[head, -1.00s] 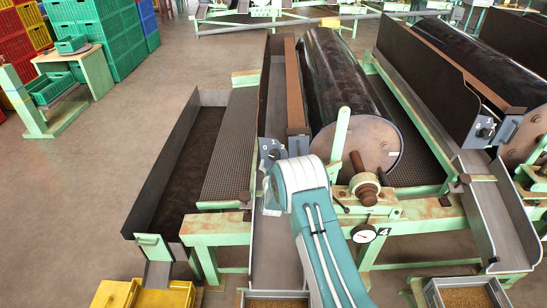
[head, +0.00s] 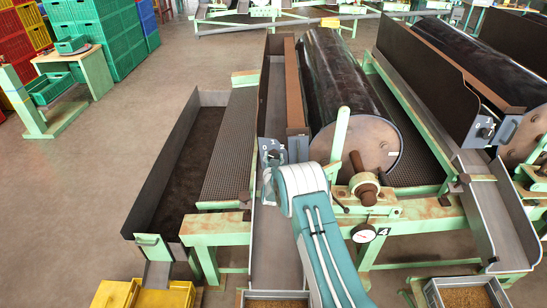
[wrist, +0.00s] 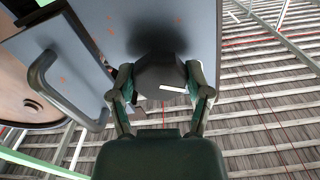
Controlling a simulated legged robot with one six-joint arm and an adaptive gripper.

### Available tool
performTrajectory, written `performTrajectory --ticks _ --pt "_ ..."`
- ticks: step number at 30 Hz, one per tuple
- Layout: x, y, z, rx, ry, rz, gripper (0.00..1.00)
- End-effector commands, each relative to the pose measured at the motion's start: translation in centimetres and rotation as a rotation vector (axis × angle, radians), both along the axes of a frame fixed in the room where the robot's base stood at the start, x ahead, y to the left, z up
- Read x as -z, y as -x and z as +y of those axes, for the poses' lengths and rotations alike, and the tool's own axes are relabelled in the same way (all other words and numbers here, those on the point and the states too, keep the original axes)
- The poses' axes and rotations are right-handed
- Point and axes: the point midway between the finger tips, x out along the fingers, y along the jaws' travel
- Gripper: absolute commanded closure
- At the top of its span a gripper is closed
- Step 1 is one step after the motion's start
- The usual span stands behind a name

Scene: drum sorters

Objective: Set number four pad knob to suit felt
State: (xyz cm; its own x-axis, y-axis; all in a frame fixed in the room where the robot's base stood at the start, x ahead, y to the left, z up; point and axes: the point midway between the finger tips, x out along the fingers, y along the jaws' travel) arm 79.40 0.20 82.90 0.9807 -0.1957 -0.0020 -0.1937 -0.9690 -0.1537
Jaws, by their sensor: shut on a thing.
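The number four plate (head: 383,231) hangs on the green frame of the middle drum sorter, beside a round dial (head: 363,233). A grey control plate (head: 297,149) at the near end of this sorter carries a dark knob (head: 275,157) with small white marks around it. In the wrist view the dark knob (wrist: 155,75) shows a white pointer line toward its lower right, on the blue-grey plate (wrist: 95,25). My gripper (wrist: 160,70) is shut on the knob, one finger on each side. In the head view my arm hides most of the gripper. The mark at the pointer is not readable.
A bent grey handle (wrist: 62,92) stands left of the knob in the wrist view. The dark drum (head: 340,85) and a green lever (head: 340,140) are just right of my arm. Another sorter stands at right. The floor at left is open.

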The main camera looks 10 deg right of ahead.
Motion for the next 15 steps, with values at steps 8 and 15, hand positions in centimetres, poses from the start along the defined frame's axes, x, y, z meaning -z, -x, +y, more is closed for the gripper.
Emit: performTrajectory --ticks 8,15 --pt "-0.11 -0.08 0.06 -0.002 -0.028 -0.008 0.84" --pt "-0.13 -0.1 0.06 -0.001 -0.147 -0.033 0.84"
